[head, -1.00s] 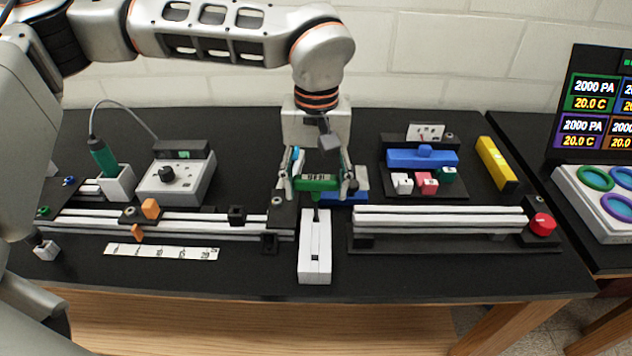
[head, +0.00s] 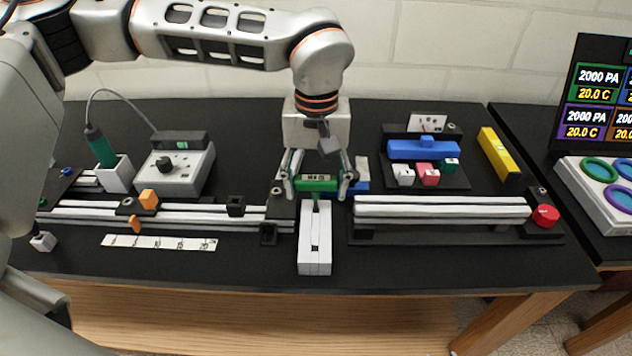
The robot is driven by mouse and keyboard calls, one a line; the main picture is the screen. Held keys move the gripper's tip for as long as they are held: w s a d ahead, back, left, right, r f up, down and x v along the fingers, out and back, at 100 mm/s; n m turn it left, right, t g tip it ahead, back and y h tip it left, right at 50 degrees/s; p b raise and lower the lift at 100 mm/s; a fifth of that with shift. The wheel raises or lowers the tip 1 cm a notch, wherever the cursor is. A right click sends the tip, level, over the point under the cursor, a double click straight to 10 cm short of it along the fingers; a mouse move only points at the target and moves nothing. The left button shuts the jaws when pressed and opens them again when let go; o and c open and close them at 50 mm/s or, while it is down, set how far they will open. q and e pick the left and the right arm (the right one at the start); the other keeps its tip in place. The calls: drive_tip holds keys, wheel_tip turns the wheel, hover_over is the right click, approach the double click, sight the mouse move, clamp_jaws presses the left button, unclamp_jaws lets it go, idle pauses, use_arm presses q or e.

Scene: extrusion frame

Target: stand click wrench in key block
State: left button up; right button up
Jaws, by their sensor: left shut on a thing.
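My left gripper (head: 317,188) points down over the middle of the table, shut on the green click wrench (head: 316,185). The wrench's green body lies crosswise between the fingers and has a small display on it. A short dark shaft shows below the body, at the far end of a white slotted block (head: 315,262), which looks like the key block. I cannot tell whether the shaft's tip is inside the block or just behind it. My right gripper is not in view.
White extrusion rails (head: 440,207) lie to the right of the block, with a red knob (head: 545,215) at their end. More rails (head: 190,214) lie to the left. A blue block (head: 422,151) and a yellow bar (head: 498,155) are behind. The table front is mostly clear.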

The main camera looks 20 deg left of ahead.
use_arm(q)
drive_tip(key=shift+f, duration=0.35)
drive_tip(key=o, duration=1.4)
wheel_tip(320, 180, up, 12)
